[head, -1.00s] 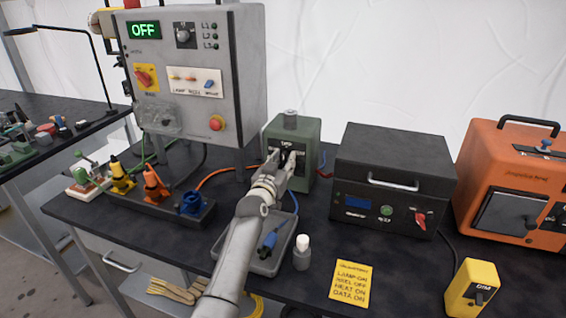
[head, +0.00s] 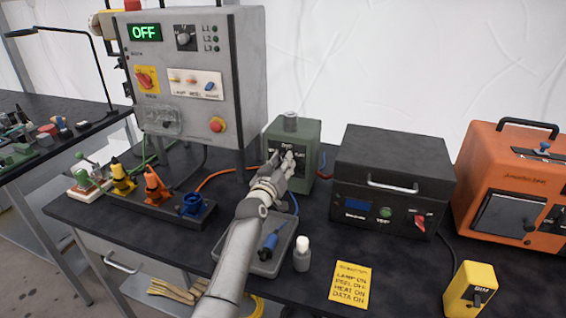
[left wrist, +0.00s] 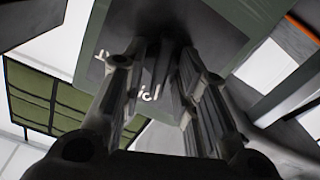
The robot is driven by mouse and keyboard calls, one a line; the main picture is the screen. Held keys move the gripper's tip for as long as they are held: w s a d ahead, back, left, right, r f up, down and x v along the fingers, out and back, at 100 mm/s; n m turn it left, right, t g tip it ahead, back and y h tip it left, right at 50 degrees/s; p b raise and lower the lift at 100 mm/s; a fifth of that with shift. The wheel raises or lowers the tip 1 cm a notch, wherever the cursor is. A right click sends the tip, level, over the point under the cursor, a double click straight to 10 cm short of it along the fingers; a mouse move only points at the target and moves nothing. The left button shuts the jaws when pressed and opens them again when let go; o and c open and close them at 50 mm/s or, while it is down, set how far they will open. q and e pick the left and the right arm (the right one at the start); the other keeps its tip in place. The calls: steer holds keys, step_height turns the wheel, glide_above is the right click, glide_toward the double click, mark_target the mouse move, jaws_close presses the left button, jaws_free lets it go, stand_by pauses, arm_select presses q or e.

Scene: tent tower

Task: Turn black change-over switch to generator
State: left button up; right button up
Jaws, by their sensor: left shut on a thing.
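The black change-over switch (left wrist: 172,42) is on the front of a green box (head: 311,135) in the middle of the table. My left gripper (head: 282,160) is at the box's front face, and its fingers hide most of the switch in the head view. In the left wrist view the gripper (left wrist: 158,62) is shut on the dark switch handle, with white lettering on the plate behind it. The switch's position cannot be read. My right gripper is not in view.
A black power unit (head: 393,175) stands right of the green box, and a grey control panel (head: 240,75) stands left. A grey tray (head: 262,268) and a white-capped bottle (head: 302,254) are near my left arm. A yellow card (head: 349,286) lies in front.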

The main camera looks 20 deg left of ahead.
arm_select(q)
steer(key=shift+a+f+n+p, duration=0.1)
steer(key=shift+n+p, duration=0.15)
steer(key=shift+n, duration=1.75)
steer(key=shift+a+f+n+p, duration=0.1)
steer(key=shift+n+p, duration=0.15)
steer(key=shift+n, duration=2.05)
steer(key=o, duration=0.6)
steer(key=shift+o, duration=0.2)
steer(key=s, duration=1.2)
steer(key=shift+a, duration=0.15)
